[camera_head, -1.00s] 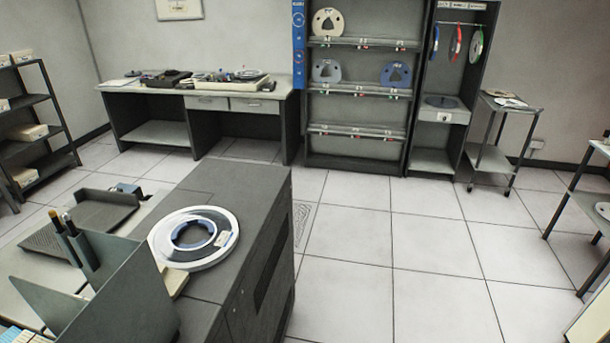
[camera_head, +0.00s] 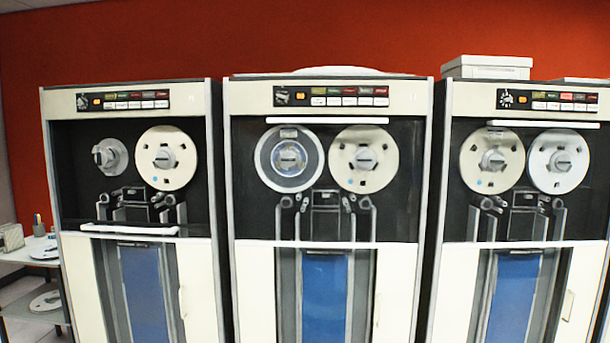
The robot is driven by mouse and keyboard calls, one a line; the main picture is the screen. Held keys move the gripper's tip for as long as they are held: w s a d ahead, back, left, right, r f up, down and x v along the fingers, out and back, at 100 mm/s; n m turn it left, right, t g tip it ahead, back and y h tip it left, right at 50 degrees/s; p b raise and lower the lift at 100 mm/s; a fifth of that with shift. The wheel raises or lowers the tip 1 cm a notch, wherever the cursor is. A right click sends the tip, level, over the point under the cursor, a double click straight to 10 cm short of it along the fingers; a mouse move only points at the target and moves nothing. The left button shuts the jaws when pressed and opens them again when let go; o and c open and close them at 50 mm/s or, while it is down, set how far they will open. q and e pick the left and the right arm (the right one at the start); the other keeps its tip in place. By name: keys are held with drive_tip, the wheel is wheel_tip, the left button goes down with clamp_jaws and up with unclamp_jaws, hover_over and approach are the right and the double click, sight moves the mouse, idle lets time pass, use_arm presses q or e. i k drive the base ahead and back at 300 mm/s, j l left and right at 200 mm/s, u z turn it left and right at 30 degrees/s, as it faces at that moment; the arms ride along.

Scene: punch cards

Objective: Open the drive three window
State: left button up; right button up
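Three tall tape drives stand side by side, a left drive (camera_head: 53,180), a middle drive (camera_head: 230,180) and a right drive (camera_head: 443,190). Their number markings are too small to read, so I cannot tell which is drive three. The left drive's window handle bar (camera_head: 130,229) sits low, below its reel (camera_head: 167,158) and bare hub (camera_head: 109,156); its window looks lowered. The middle drive's handle bar (camera_head: 327,120) and the right drive's handle bar (camera_head: 543,125) sit high, above two reels each; those windows look raised. Neither gripper is in view.
A white box (camera_head: 487,67) lies on top of the right drive. A small table with a shelf (camera_head: 27,256) stands at the far left, holding a pen cup (camera_head: 38,229) and a reel. A red wall (camera_head: 300,35) is behind. The floor before the drives is out of view.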

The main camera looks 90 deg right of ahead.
sight(489, 121)
drive_tip(key=z, duration=2.5)
